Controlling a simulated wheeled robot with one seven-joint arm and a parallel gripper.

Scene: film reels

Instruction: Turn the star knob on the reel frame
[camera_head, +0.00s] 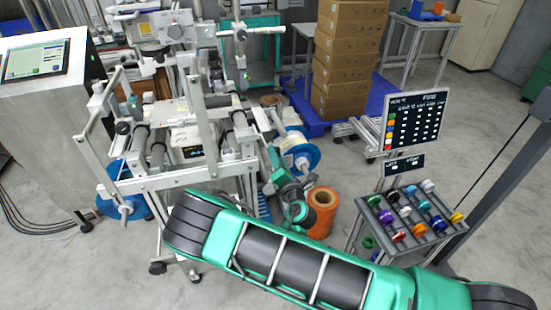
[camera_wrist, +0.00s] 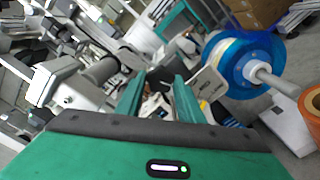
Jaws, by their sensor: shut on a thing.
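The reel frame (camera_head: 175,178) is a grey metal machine with rollers at the left middle of the head view. My gripper (camera_head: 271,158) is at its right side, beside the blue reel (camera_head: 303,157), and looks small there. In the wrist view, my gripper's two green fingers (camera_wrist: 158,98) point away from the camera with a gap between them. A small pale and dark part, which I take as the star knob (camera_wrist: 155,106), shows between the fingers. Its star shape cannot be made out, and the fingers hide part of it. In the head view I cannot pick the knob out.
The blue reel on its pale shaft also shows close right of the fingers in the wrist view (camera_wrist: 232,66). An orange roll (camera_head: 322,199) stands on the floor below. A rack of coloured knobs (camera_head: 436,240) is at the right. Stacked cartons (camera_head: 347,65) stand behind.

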